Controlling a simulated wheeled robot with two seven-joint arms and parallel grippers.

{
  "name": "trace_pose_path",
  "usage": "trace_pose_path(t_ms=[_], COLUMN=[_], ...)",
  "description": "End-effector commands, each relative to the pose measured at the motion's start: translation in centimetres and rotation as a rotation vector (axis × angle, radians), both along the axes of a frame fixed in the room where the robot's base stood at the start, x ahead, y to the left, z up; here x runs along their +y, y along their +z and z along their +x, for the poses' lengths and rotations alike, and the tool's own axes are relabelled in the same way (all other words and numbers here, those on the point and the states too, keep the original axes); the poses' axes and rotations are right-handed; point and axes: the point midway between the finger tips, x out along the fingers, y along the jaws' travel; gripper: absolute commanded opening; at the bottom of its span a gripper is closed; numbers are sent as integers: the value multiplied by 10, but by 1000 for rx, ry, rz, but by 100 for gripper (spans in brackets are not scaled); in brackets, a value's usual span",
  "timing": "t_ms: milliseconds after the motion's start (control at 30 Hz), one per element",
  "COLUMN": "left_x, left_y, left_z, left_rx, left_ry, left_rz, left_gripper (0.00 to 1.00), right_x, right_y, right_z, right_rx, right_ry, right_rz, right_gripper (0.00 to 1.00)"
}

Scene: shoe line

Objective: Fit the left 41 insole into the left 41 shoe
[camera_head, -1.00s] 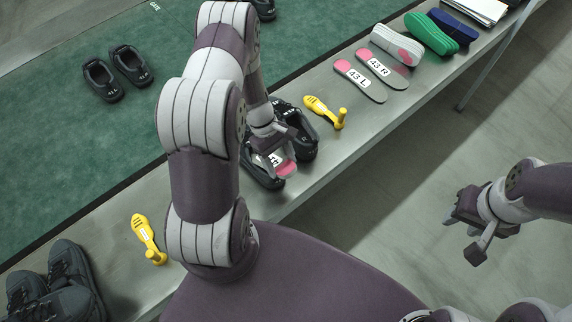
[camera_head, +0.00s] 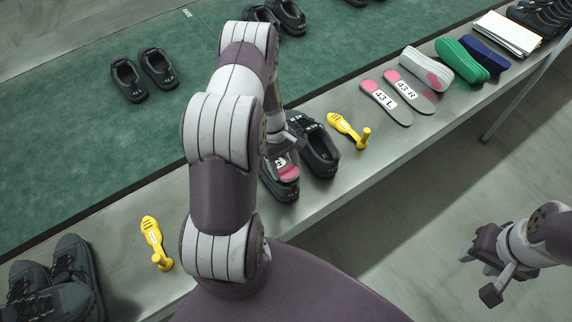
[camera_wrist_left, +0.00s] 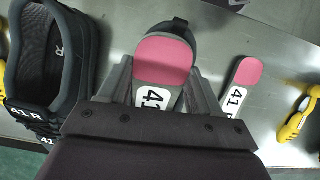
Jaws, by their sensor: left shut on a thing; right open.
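My left gripper (camera_wrist_left: 162,95) is shut on the left 41 insole (camera_wrist_left: 164,62), which has a pink heel and a white 41 label. In the head view, the pink heel (camera_head: 287,172) lies over the opening of the black left shoe (camera_head: 281,192). The shoe's dark heel rim (camera_wrist_left: 178,25) shows behind the insole in the wrist view. I cannot tell how deep the insole sits. The black right shoe (camera_head: 322,158), marked R, stands beside it. Another 41 insole (camera_wrist_left: 240,92) lies on the bench in the wrist view. My right gripper (camera_head: 489,271) is open and empty, away from the bench.
Yellow tools lie on the metal bench right (camera_head: 345,126) and left (camera_head: 154,236) of the shoes. Insoles marked 43 L (camera_head: 385,102) and 43 R (camera_head: 409,92) lie farther right. Dark shoes (camera_head: 60,285) stand at lower left. The green mat (camera_head: 60,140) lies behind.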

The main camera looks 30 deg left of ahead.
Motion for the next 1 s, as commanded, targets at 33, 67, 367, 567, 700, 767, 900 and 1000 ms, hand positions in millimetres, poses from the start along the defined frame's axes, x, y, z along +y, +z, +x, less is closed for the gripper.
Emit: trace_pose_path(t_ms=[33, 67, 367, 567, 700, 767, 900, 1000], left_x=[-1, -1, -1, -1, -1, -1, -1, -1], left_y=[-2, -3, -4, -4, -4, -4, -4, -4], left_z=[-1, -1, -1, -1, -1, -1, -1, -1], left_rx=[-1, -3, -5, -5, -5, -6, -6, -6], left_ry=[-1, -1, -1, -1, -1, -1, -1, -1], left_rz=[6, 10, 15, 15, 15, 15, 15, 15], left_gripper=[35, 35, 35, 94, 94, 94, 94, 94], right_x=[0, 0, 0, 0, 0, 0, 0, 0], right_y=[-1, -1, -1, -1, -1, -1, -1, -1], right_z=[0, 0, 0, 0, 0, 0, 0, 0], right_rx=[0, 0, 0, 0, 0, 0, 0, 0], right_ry=[0, 0, 0, 0, 0, 0, 0, 0], right_rz=[0, 0, 0, 0, 0, 0, 0, 0], right_gripper=[43, 43, 43, 43, 43, 43, 43, 43])
